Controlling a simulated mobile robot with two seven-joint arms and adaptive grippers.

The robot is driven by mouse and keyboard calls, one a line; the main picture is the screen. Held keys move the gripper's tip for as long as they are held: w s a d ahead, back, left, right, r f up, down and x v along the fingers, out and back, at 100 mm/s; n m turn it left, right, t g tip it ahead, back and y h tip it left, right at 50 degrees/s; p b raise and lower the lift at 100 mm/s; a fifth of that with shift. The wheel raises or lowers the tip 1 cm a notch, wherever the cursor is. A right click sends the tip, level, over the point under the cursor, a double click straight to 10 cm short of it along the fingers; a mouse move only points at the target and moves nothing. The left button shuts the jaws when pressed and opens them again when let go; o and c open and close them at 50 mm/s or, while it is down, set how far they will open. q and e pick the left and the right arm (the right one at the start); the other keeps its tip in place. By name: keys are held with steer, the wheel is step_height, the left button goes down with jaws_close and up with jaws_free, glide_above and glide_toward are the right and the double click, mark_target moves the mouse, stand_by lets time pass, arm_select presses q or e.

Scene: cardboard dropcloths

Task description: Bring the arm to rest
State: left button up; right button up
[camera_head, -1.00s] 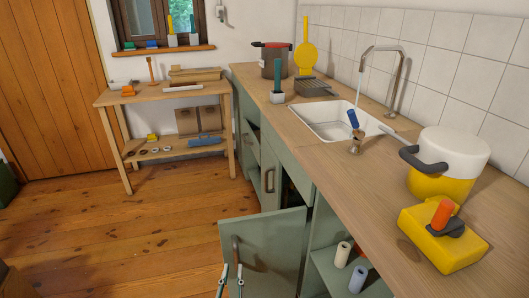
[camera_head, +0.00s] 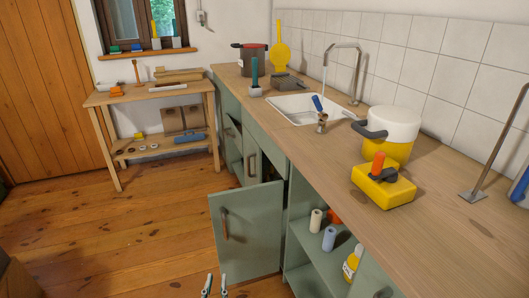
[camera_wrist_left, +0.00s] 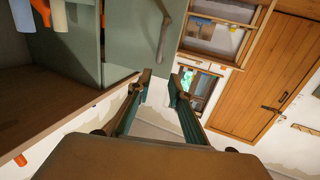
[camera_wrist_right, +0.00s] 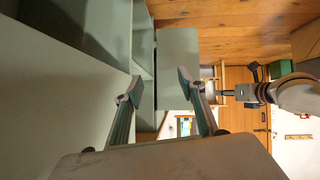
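My left gripper (camera_head: 214,286) shows at the bottom edge of the head view, its two fingertips apart, below the open green cabinet door (camera_head: 245,235). In the left wrist view the left gripper (camera_wrist_left: 160,82) is open with nothing between its fingers. My right gripper is outside the head view. In the right wrist view the right gripper (camera_wrist_right: 160,88) is open and empty, with green cabinet panels ahead and to the left. My other arm shows at the right of that view.
The wooden counter (camera_head: 385,225) holds a sink (camera_head: 292,107), a white-and-yellow pot (camera_head: 390,135) and a yellow block (camera_head: 383,190). An open shelf below holds a blue roll (camera_head: 329,239) and bottles. A workbench (camera_head: 110,98) stands at the back left.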

arm_select(q)
steer(key=s+a+r+m+g+h+p, duration=0.1)
steer(key=s+a+g+p, duration=0.1)
steer(key=s, duration=0.7)
steer(key=s+a+r+m+g+h+p, duration=0.1)
steer(key=s+p, duration=0.3)
steer(key=s, duration=0.5)
steer(key=s+a+r+m+g+h+p, duration=0.1)
steer(key=s+a+r+m+g+p, duration=0.1)
steer(key=s, duration=0.7)
steer(key=shift+s+a+g+p, duration=0.3)
steer(key=shift+a+g+p, duration=0.2)
steer(key=shift+g+p, duration=0.45)
arm_select(e)
steer(key=shift+m, duration=0.4)
steer(key=r, duration=0.2)
steer(key=s+r, duration=0.1)
steer(key=r, duration=0.1)
steer(key=shift+s+a+r, duration=0.1)
steer(key=shift+s+a, duration=0.05)
steer(key=shift+r, duration=0.1)
steer(key=c, duration=0.4)
arm_select(q)
steer(key=shift+w+a, duration=0.1)
steer(key=shift+w, duration=0.05)
arm_select(e)
steer(key=shift+o, duration=0.2)
